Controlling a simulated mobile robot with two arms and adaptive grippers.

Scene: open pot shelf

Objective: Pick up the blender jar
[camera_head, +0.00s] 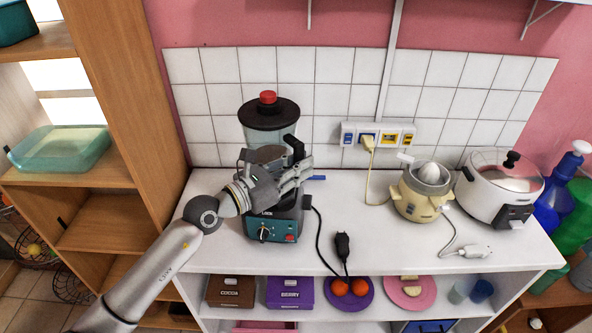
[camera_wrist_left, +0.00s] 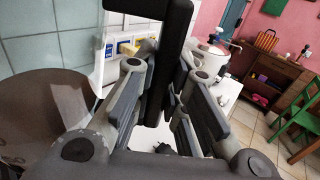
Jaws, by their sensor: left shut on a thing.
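The blender jar (camera_head: 262,136) is upright at the left of the white counter, with a dark lid (camera_head: 270,113) and a red cap. Its black handle (camera_head: 294,147) is on its right side. The teal and black blender base (camera_head: 272,229) stands below it. My left gripper (camera_head: 298,168) crosses in front of the jar and is shut on the handle. In the left wrist view the dark handle (camera_wrist_left: 172,60) stands between the fingers. My gripper hides the lower jar, so I cannot tell if it touches the base. My right gripper is not in view.
A black plug (camera_head: 343,244) and cord lie right of the base. A yellow juicer (camera_head: 420,195) and a white cooker (camera_head: 499,190) stand further right. A wooden shelf (camera_head: 125,110) rises close on the left. The counter's middle is mostly clear.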

